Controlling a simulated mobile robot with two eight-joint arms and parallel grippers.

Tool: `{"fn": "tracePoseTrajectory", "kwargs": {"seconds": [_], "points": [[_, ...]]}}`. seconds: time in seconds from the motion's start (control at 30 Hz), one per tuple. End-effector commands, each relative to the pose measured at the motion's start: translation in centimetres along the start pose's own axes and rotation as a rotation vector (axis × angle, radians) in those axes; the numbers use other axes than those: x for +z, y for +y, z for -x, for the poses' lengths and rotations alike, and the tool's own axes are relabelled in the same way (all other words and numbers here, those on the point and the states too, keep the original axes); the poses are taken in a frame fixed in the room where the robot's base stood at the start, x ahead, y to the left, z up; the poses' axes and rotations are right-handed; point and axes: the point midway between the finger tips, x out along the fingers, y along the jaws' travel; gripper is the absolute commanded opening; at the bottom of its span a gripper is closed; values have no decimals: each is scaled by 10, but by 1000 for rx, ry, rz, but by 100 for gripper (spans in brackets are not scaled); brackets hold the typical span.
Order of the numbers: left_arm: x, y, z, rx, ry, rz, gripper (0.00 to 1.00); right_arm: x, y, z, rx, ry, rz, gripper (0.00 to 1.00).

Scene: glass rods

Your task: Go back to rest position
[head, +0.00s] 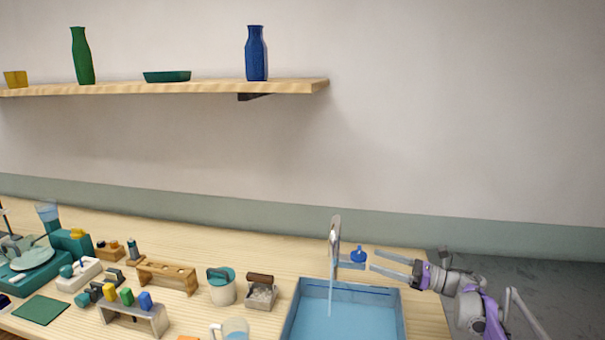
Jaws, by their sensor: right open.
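My right gripper (373,260) reaches in from the right above the far rim of the blue sink (402,312). Its two fingers are apart and point left, with nothing held between them. My left gripper is not in view.
The wooden bench (255,255) holds a teal-lidded pot (222,290), a handled box (261,294), a clear jug (235,330), a wooden rack (167,277) and a rack with coloured blocks (150,320). A wall shelf (210,89) is above. Right of the bench is clear.

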Motion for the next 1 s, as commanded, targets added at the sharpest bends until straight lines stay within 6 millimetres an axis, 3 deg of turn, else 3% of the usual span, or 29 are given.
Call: {"fn": "tracePoseTrajectory", "kwargs": {"seconds": [0.13, 0.3, 0.4, 0.5, 0.57, 0.67, 0.8, 1.0], "points": [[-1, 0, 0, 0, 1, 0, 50, 53, -2, -21, -175, -138, -160, 96], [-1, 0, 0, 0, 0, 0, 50, 111, 2, -23, -411, -381, -456, 96], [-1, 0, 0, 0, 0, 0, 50, 130, 12, -9, -547, -559, -685, 96], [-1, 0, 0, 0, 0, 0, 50, 130, 29, 13, -669, -743, -930, 96], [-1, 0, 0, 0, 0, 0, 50, 121, 44, 28, -734, -855, -1084, 96], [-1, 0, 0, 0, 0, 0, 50, 91, 75, 56, -840, -1042, -1348, 96], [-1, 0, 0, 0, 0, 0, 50, 22, 136, 94, -988, -1301, -1725, 96], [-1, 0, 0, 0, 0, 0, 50, -89, 237, 128, -1206, -1598, -2166, 96]]}}
